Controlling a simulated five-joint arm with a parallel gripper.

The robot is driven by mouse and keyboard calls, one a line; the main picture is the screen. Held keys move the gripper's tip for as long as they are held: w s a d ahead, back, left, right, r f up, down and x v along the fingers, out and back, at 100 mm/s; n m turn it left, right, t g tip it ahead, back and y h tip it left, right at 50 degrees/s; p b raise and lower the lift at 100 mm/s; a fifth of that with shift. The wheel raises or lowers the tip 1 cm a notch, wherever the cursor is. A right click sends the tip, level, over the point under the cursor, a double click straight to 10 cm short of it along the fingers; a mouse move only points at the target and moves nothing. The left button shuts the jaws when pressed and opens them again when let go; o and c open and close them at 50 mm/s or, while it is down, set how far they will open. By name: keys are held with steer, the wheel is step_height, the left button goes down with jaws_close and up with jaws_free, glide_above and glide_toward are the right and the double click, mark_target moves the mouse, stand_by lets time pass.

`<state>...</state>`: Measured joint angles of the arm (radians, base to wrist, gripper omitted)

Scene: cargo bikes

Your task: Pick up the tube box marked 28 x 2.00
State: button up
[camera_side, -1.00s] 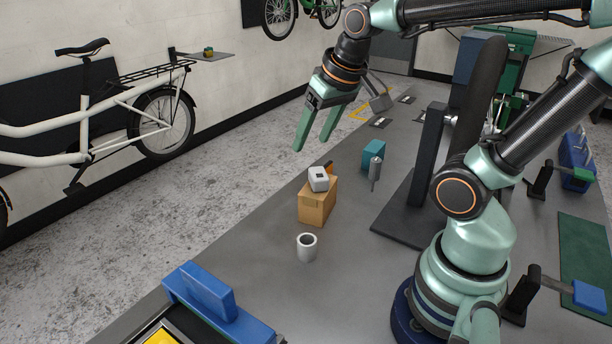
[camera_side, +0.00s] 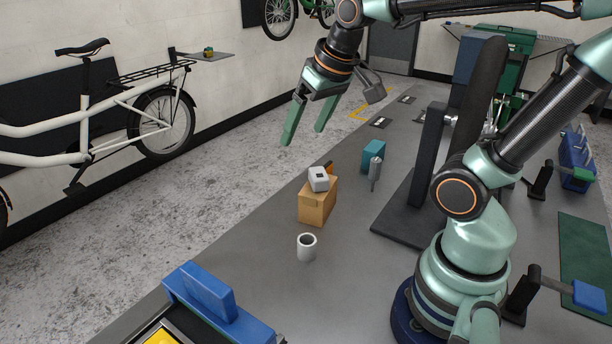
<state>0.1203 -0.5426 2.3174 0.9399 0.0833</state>
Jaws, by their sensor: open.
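No "28 x 2.00" marking is readable, so I cannot tell which box bears it. A small grey-white box (camera_side: 318,179) with a dark patch sits on top of a brown cardboard box (camera_side: 316,205) on the bench. A small orange and dark item (camera_side: 328,168) shows just behind it, partly hidden. A teal box (camera_side: 373,155) stands further back on the right. My gripper (camera_side: 302,137) is open and empty, fingers pointing down, in the air above and slightly left of the grey-white box, clear of everything.
A white cup (camera_side: 307,247) stands nearer the camera. A blue clamp-like block (camera_side: 207,290) is at the bench's near left edge. Bare grey bench lies right of the cup.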

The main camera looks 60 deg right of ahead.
steer(key=w+d+m+g, duration=0.2)
steer(key=w+d+m, duration=0.35)
steer(key=d, duration=0.65)
steer(key=m+g, duration=0.3)
steer(key=m, duration=0.6)
glide_toward(372, 150)
steer(key=shift+a+f+y, duration=0.1)
steer(key=shift+f+y, duration=0.2)
steer(key=shift+m, duration=0.35)
steer(key=f, duration=0.6)
steer(key=shift+s+d+f, duration=0.15)
steer(key=shift+d+f, duration=0.15)
steer(key=shift+w+f, duration=0.2)
steer(key=shift+f, duration=2.85)
steer(key=c, duration=1.3)
steer(key=shift+d, duration=0.1)
jaws_close()
steer(key=shift+r, duration=0.15)
